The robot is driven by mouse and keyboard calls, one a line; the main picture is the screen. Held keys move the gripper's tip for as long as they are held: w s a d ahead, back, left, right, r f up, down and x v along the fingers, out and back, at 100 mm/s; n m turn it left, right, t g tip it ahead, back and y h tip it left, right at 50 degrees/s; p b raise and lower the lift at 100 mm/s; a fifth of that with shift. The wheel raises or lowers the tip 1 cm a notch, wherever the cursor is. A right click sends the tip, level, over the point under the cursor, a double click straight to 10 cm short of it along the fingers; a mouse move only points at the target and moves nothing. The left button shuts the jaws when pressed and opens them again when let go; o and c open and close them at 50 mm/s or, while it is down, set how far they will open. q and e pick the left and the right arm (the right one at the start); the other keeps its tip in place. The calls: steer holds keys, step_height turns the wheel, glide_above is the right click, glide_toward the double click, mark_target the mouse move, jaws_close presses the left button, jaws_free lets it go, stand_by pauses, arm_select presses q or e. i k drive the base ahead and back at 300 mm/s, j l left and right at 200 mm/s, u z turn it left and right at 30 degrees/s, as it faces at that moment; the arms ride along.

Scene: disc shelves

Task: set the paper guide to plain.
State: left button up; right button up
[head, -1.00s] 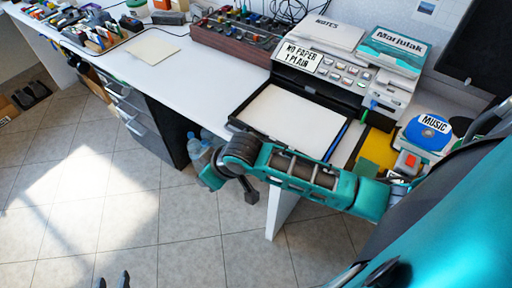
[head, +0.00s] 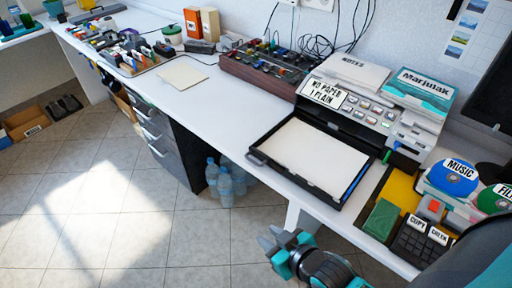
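The printer (head: 365,108) stands on the white desk at the back, with a label reading "NO PAPER 1 PLAIN" (head: 324,92). Its dark tray (head: 262,158) is pulled out in front and holds a white sheet (head: 312,153). A thin blue strip (head: 354,184) runs along the tray's right side; I cannot tell whether it is the paper guide or how it is set. My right gripper (head: 284,240) is in front of the desk edge, below the tray and apart from it. Its fingers are too unclear to tell open from shut. My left gripper is out of view.
Disc holders labelled MUSIC (head: 458,168) and a dark box marked COPY and CHECK (head: 422,240) crowd the right end. A green block (head: 381,220) lies near the front edge. Water bottles (head: 226,180) stand on the floor. The middle desk (head: 225,100) is mostly clear.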

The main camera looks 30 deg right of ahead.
mark_target(351, 188)
steer(key=k+j+z, duration=0.1)
steer(key=z, duration=1.65)
